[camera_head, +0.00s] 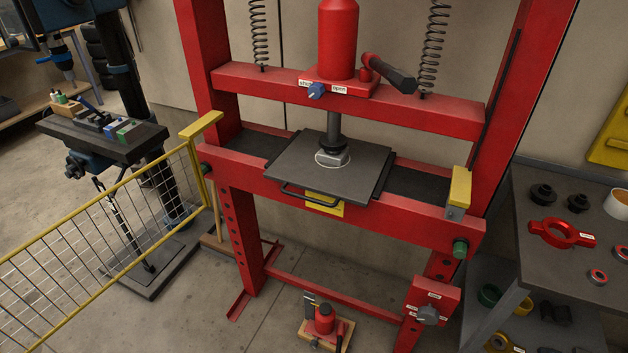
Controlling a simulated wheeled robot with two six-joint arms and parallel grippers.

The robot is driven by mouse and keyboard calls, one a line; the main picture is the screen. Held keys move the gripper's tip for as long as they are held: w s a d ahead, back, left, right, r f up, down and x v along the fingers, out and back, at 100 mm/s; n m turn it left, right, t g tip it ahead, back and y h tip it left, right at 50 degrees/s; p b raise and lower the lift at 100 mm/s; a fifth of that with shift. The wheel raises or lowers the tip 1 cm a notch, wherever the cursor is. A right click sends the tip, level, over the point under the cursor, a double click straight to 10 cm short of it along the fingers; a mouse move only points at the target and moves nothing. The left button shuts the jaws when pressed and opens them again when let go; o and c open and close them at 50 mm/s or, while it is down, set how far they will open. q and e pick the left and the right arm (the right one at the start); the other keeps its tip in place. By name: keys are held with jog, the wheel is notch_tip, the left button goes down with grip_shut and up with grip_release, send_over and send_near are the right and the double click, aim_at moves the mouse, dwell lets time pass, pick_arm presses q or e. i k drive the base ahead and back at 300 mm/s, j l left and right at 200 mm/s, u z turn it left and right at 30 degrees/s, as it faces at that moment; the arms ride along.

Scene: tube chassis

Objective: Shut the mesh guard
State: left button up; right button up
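The mesh guard (105,250) is a yellow-framed wire panel at the left of the head view. It stands swung out from the red press (350,206), towards the lower left, so the front of the press is uncovered. Its inner edge meets the press's left upright by a yellow bracket (201,125). Another yellow bracket (459,190) stands on the right side of the press frame. The guard's outer end is cut off by the picture's left edge. Neither of my grippers shows.
A dark plate (330,168) with a front handle lies on the press bed under the ram. A grey shelf table (580,262) with rings stands at the right. A small red jack (325,325) is on the floor. A drill press (100,135) stands behind the guard.

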aim_at(29, 242)
jog(key=j+z, duration=0.15)
jog(key=j, duration=0.4)
jog(key=k+j+z, duration=0.15)
jog(key=j, duration=0.4)
jog(key=k+j+z, duration=0.15)
jog(key=j, duration=0.4)
jog(key=j+z, duration=0.2)
jog(key=j, duration=0.2)
jog(key=j+z, duration=0.15)
jog(key=j, duration=0.25)
jog(key=k+j+z, duration=0.2)
jog(key=j, duration=0.2)
jog(key=j+z, duration=0.15)
jog(key=j, duration=0.25)
jog(key=k+j+z, duration=0.2)
jog(key=j, duration=0.2)
jog(key=j+z, duration=0.2)
jog(key=j, duration=0.15)
jog(key=j+z, duration=0.15)
jog(key=j, duration=0.5)
